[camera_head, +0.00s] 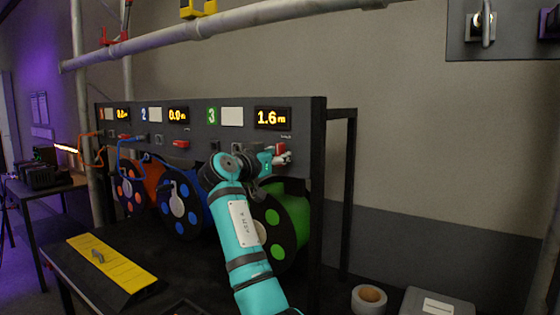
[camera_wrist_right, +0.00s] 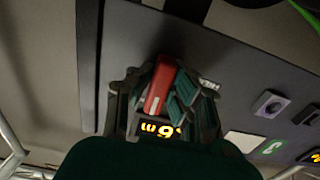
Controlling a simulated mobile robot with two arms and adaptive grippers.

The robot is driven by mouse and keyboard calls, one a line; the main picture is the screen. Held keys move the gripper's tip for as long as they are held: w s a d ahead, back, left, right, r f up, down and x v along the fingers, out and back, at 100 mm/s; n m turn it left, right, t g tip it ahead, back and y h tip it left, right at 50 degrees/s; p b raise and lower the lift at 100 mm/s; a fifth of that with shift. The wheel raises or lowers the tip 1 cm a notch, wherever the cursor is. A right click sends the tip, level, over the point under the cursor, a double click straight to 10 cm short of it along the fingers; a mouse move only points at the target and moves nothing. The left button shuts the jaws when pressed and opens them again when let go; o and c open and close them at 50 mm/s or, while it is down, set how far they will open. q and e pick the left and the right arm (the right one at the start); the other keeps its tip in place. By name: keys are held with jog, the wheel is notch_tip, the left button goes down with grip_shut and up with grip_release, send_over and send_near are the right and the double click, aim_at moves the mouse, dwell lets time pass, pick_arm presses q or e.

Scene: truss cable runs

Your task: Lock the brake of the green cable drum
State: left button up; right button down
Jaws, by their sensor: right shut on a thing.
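The green cable drum (camera_head: 291,218) hangs under the panel section marked 3, partly hidden behind my right arm. Its red brake lever (camera_head: 280,148) sits on the panel below the display. My right gripper (camera_head: 281,159) is at this lever. In the right wrist view the red lever (camera_wrist_right: 159,86) lies between the fingers of my gripper (camera_wrist_right: 166,92), which are shut on it. Part of the lever is hidden by the fingers. My left gripper is not in view.
The panel (camera_head: 313,140) shows 1.6 m on its third display (camera_head: 272,118). Blue (camera_head: 182,212) and orange (camera_head: 132,188) drums stand to the left. A yellow-topped ramp (camera_head: 112,262) lies in front. A tape roll (camera_head: 369,298) and grey box (camera_head: 436,303) are at lower right.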

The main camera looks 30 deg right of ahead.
jog(key=shift+f, duration=0.2)
dwell(0.3)
jog(key=c, duration=1.2)
grip_release()
jog(key=shift+r, duration=0.1)
jog(key=shift+c, duration=0.2)
jog(key=shift+a, duration=0.1)
jog(key=v, duration=1.2)
jog(key=shift+w, duration=0.1)
